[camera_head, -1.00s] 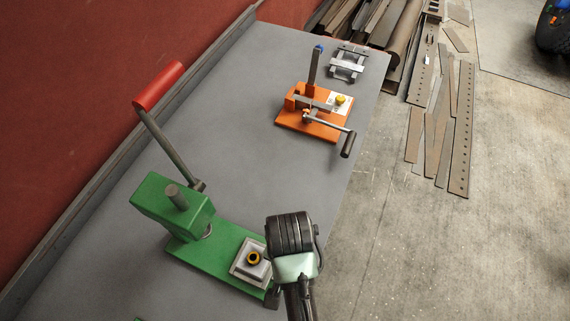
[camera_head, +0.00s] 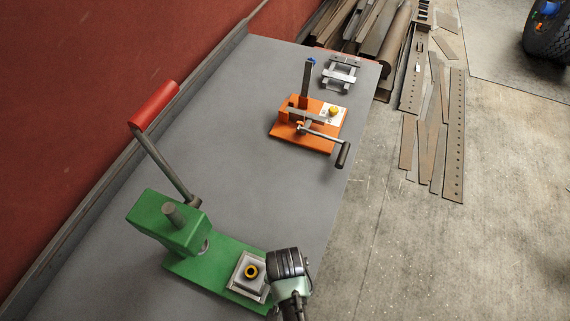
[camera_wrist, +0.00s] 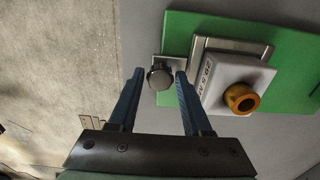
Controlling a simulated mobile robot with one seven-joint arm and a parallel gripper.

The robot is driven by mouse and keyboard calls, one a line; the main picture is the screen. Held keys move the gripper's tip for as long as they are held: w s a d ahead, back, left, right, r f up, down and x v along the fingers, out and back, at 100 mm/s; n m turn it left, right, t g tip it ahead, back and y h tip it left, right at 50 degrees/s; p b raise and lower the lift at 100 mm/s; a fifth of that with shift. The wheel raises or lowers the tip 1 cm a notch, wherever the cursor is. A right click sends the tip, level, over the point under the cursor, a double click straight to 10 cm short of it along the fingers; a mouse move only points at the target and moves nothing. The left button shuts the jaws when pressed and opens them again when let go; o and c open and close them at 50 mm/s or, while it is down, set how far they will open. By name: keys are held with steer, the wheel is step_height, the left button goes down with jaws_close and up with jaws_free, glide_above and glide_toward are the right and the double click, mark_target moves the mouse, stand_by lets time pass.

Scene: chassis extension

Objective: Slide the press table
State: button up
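The green press (camera_head: 172,228) stands on the grey bench, with a red-handled lever (camera_head: 155,105). Its press table (camera_head: 240,277) is a pale block on a metal slide on the green base and carries a yellow-orange ring (camera_head: 251,271). In the wrist view the table (camera_wrist: 222,88) and ring (camera_wrist: 241,99) lie right of my gripper. A round dark knob (camera_wrist: 160,78) on a small metal plate shows between the fingertips of my gripper (camera_wrist: 158,74), which is open. Whether the fingers touch the knob cannot be told. In the head view my wrist hides the fingers and the knob.
An orange clamp device (camera_head: 308,125) with a crank handle stands farther back on the bench (camera_head: 235,150). A small metal fixture (camera_head: 340,73) lies behind it. A red wall (camera_head: 80,70) runs along the left. Metal scrap (camera_head: 432,130) lies on the floor at right.

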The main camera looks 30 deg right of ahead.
jaws_close()
stand_by(1.3)
